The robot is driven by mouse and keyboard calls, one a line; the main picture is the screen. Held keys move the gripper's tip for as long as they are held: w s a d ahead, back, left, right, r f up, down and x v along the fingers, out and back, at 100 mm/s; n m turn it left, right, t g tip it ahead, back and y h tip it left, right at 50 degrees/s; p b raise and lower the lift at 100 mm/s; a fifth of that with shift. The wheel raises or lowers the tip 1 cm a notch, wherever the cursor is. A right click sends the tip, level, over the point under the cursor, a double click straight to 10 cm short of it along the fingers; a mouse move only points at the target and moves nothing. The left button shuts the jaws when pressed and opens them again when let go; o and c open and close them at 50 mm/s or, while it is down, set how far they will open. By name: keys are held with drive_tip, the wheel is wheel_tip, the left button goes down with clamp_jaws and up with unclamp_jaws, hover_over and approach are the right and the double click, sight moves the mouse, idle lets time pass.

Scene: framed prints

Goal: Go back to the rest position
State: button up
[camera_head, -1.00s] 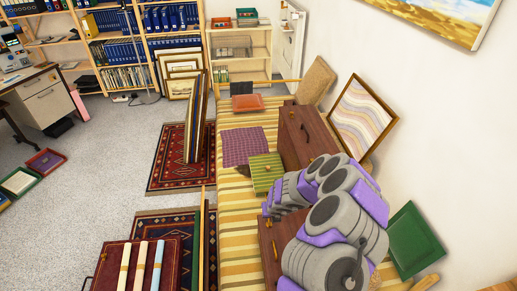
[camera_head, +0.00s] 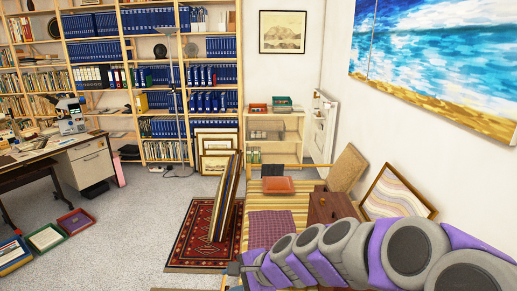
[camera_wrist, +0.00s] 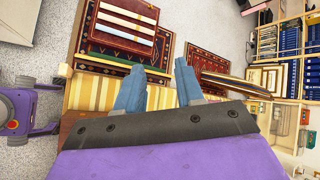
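My arm, grey and purple, reaches from the lower right corner toward the lower middle of the head view. Its dark far end, my gripper (camera_head: 238,268), is small there, and its fingers are hard to make out. In the wrist view my gripper (camera_wrist: 158,74) shows two blue fingers standing well apart. Nothing is between them. Beyond them are a yellow striped cover (camera_wrist: 92,94) and patterned rugs, seen sideways.
A striped daybed (camera_head: 291,190) stands beside the right wall, with an orange cushion (camera_head: 278,185) and brown case (camera_head: 330,206). Frames (camera_head: 226,198) lean upright on a red rug (camera_head: 190,241). A wavy-patterned framed print (camera_head: 398,191) leans by the wall. Grey floor (camera_head: 120,230) is open at left.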

drive_tip(key=s+d+n+g+h, duration=0.2)
drive_tip(key=s+d, duration=0.4)
drive_tip(key=s, duration=0.4)
drive_tip(key=s+d+n+g+h, duration=0.1)
drive_tip(key=s+d+n+h, duration=0.2)
drive_tip(key=s+d+n, duration=0.3)
drive_tip(key=s+d+n+g+h, duration=0.2)
drive_tip(key=s+d, duration=0.6)
drive_tip(key=s, duration=0.5)
drive_tip(key=shift+s+n+g+h, duration=0.3)
drive_tip(key=shift+n+h, duration=0.5)
drive_tip(key=shift+n, duration=0.2)
drive_tip(key=shift+f, duration=0.1)
drive_tip(key=f+b, duration=0.1)
drive_tip(key=s+f+b, duration=0.1)
drive_tip(key=f+b, duration=0.3)
drive_tip(key=shift+s+d, duration=0.1)
drive_tip(key=shift+s, duration=0.15)
